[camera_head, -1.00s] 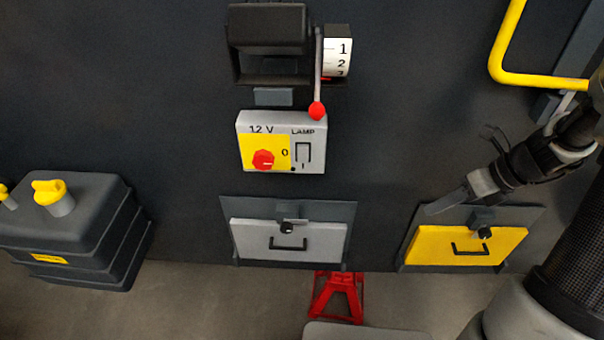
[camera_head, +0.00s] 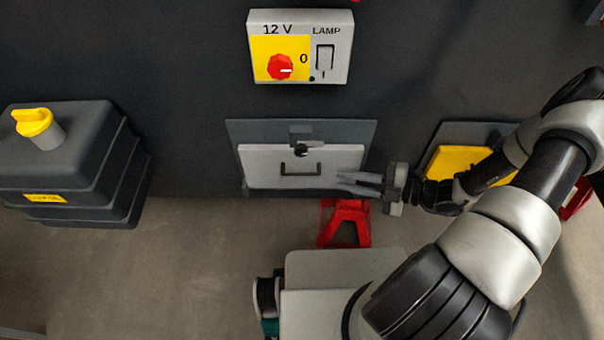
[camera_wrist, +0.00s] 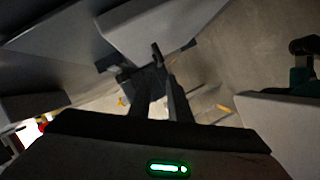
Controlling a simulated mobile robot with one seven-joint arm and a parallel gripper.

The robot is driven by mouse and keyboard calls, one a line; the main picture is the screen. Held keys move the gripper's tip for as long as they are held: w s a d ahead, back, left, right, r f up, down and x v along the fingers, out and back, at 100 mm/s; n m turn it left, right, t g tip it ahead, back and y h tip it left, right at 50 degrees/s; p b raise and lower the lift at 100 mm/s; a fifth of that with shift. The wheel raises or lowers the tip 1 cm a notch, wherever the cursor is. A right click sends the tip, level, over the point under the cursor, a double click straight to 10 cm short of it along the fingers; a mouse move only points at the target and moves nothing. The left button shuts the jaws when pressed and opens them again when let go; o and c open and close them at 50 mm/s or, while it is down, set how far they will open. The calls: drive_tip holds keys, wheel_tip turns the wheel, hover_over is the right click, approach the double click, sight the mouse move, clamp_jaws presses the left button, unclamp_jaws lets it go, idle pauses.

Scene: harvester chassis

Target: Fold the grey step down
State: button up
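The grey step (camera_head: 260,170) stands folded up against the dark chassis wall, on a dark backing plate. It has a black bar handle (camera_head: 301,171) on its front and a black knob (camera_head: 302,150) at its top edge. My gripper (camera_head: 340,183) is at the step's right edge, its fingers pointing left and apart with nothing between them. I cannot tell if they touch the step. In the wrist view, a gap shows between the fingers of my gripper (camera_wrist: 160,85), below a grey panel (camera_wrist: 160,25) that looks like the step.
A yellow step (camera_head: 455,165) is partly behind my arm at right. A red stand (camera_head: 345,222) is on the floor below the grey step. The switch box (camera_head: 300,45) is above. A dark tank (camera_head: 70,160) with a yellow cap stands left. Floor between tank and stand is clear.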

sight(308, 175)
drive_tip(key=b+x, duration=0.1)
drive_tip(key=x, duration=1.1)
drive_tip(key=shift+w+a+f, duration=0.1)
drive_tip(key=shift+a, duration=0.2)
clamp_jaws()
